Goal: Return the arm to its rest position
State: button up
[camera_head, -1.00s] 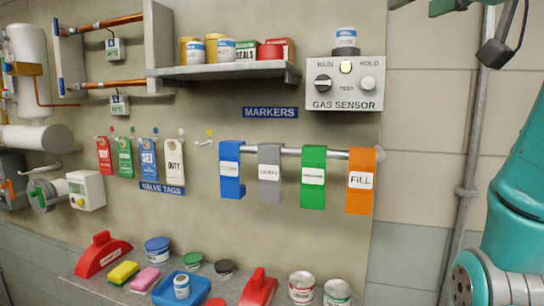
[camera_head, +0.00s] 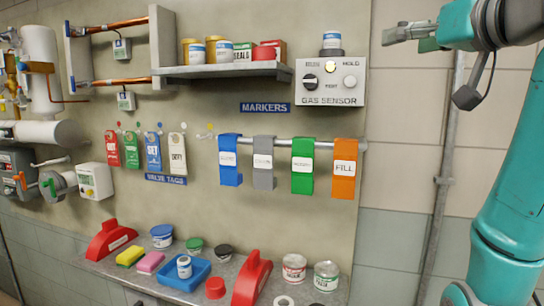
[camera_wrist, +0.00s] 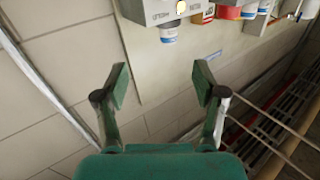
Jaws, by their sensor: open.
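My gripper (camera_head: 408,38) is at the upper right of the head view, raised in front of the bare tiled wall and clear of every object. In the wrist view my gripper (camera_wrist: 161,85) shows two green fingers spread wide with nothing between them. My teal arm stands along the right side of the head view. In the wrist view the gas sensor box (camera_wrist: 165,10) shows beyond the fingertips at the top; it hangs on the wall panel in the head view (camera_head: 328,91).
A shelf (camera_head: 222,71) with tins is left of the gas sensor. Marker flags (camera_head: 302,165) hang on a rail below. A bench (camera_head: 130,275) holds red tools, sponges and tins. A vertical pipe (camera_head: 442,180) runs down the wall near my arm.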

jog(key=w+f+m, duration=0.1)
jog(key=w+f, duration=0.2)
jog(key=f, duration=0.7)
jog(key=w+f+m+h, duration=0.1)
jog(key=w+f, duration=0.2)
jog(key=f, duration=0.7)
jog(key=w+f+m, duration=0.1)
jog(key=w+f, duration=0.3)
jog(key=f, duration=0.6)
jog(key=s+f+m+h, duration=0.1)
jog(key=s+f, duration=0.3)
jog(key=f, duration=1)
jog(key=s+f+m+h, duration=0.15)
jog(key=s+f, duration=0.35)
jog(key=f, duration=0.9)
jog(key=s+a+f+g+h, duration=0.1)
jog(key=s+f, duration=0.7)
jog(key=s, duration=0.2)
jog(key=s+a+f+g+h, duration=0.1)
jog(key=s+f, duration=0.7)
jog(key=s, duration=0.3)
jog(key=s+a+r+n, duration=0.1)
jog(key=s+a+n, duration=0.1)
jog(key=s, duration=2.4)
jog(key=shift+s+r+n+g, duration=0.15)
jog(key=shift+r+n+g, duration=0.15)
jog(key=shift+n, duration=0.15)
